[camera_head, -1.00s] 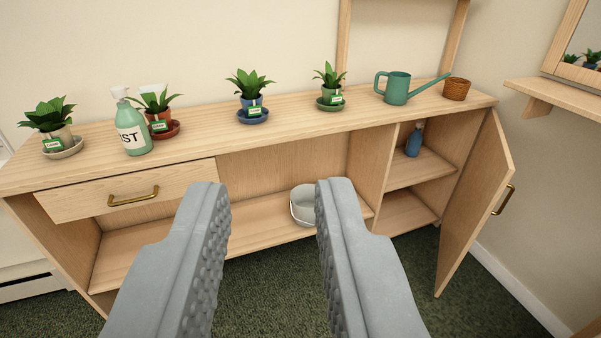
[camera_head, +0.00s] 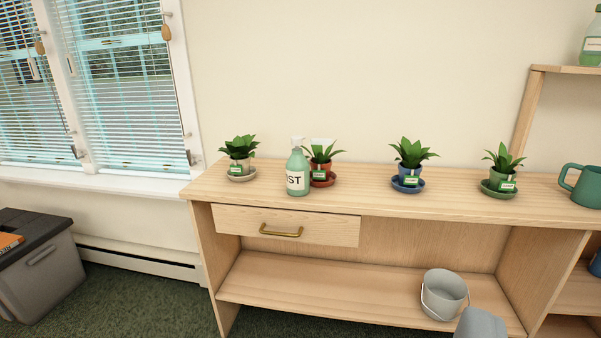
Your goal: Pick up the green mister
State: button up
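A green mister bottle (camera_head: 298,170) with a white spray top and a white label reading "ST" stands upright on the cabinet top (camera_head: 350,199). It is toward the left end, just in front of and left of the plant in the red-brown pot (camera_head: 321,168). Another green bottle (camera_head: 592,45) with a pale label stands on the raised shelf at the upper right, partly cut off by the frame edge. Of my gripper (camera_head: 481,323), only a grey fingertip shows at the bottom right, well away from the mister. The gap between the fingers is out of frame.
Plants in white (camera_head: 240,165), blue (camera_head: 411,173) and green (camera_head: 500,182) pots stand along the top. A teal watering can (camera_head: 587,187) is at the right. A drawer (camera_head: 330,229) is shut; a grey bucket (camera_head: 443,294) sits below. A grey bin (camera_head: 45,280) is at left.

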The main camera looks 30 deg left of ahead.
aim_at(297, 167)
jog(key=i+j, duration=0.2)
jog(key=j, duration=0.3)
jog(key=i+j, duration=0.15)
jog(key=j, duration=0.35)
jog(key=i+j, duration=0.2)
jog(key=j, duration=0.3)
jog(key=i+j+z, duration=0.1)
jog(key=j, duration=0.4)
jog(key=i+j, duration=0.25)
jog(key=j, duration=0.25)
jog(key=i+j, duration=0.2)
jog(key=j, duration=0.3)
jog(key=i+j, duration=0.15)
jog(key=j, duration=0.35)
jog(key=i+j+z, duration=0.1)
jog(key=j, duration=0.45)
jog(key=i, duration=0.05)
